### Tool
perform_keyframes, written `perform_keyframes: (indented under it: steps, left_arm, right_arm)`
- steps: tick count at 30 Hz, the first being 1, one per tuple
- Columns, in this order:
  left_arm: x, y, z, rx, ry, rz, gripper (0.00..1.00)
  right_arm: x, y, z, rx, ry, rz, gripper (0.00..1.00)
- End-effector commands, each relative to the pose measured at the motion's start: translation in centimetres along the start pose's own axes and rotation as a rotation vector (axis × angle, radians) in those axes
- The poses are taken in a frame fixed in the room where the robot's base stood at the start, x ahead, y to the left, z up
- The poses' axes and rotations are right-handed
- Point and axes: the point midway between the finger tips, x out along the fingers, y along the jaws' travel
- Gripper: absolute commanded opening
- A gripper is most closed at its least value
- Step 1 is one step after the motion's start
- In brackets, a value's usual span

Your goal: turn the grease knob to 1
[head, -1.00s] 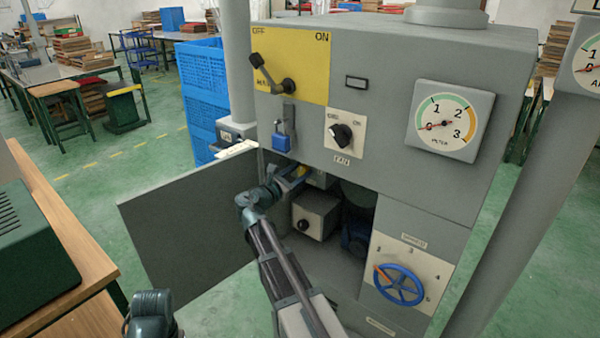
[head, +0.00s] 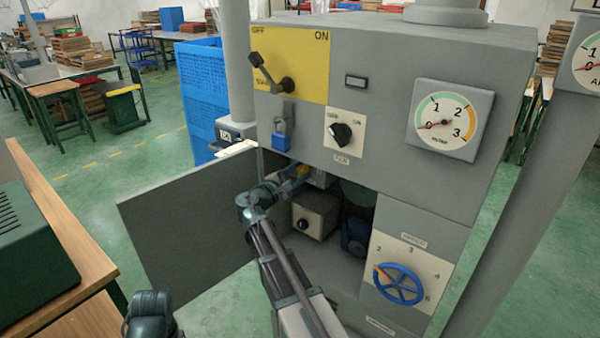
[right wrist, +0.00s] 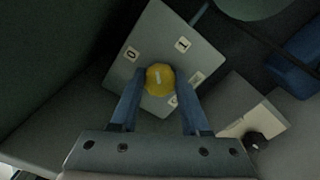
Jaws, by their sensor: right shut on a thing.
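The grease knob (right wrist: 160,78) is yellow and round, with a white mark on top, on a grey plate (right wrist: 150,35). The labels 0 and 1 show on the plate; two more labels are partly hidden by the knob and a finger. The mark points up in the right wrist view, roughly between 0 and 1. My right gripper (right wrist: 160,92) has its blue fingers on both sides of the knob and is shut on it. My left gripper is not visible.
The open grey door (head: 190,220) stands left of my right arm. A grey box with a black knob (head: 315,214) and a blue motor-like part (head: 356,238) sit close below and right. A blue padlock (head: 281,141) hangs above the opening. A blue handwheel (head: 398,285) is lower right.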

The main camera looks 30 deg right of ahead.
Motion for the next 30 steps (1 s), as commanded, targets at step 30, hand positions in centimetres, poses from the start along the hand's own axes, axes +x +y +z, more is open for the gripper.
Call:
perform_keyframes:
  steps: [30]
  left_arm:
    - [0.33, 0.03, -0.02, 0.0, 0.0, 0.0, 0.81]
  right_arm:
    - [-0.08, -0.42, -0.1, 0.772, 0.0, -0.004, 0.0]
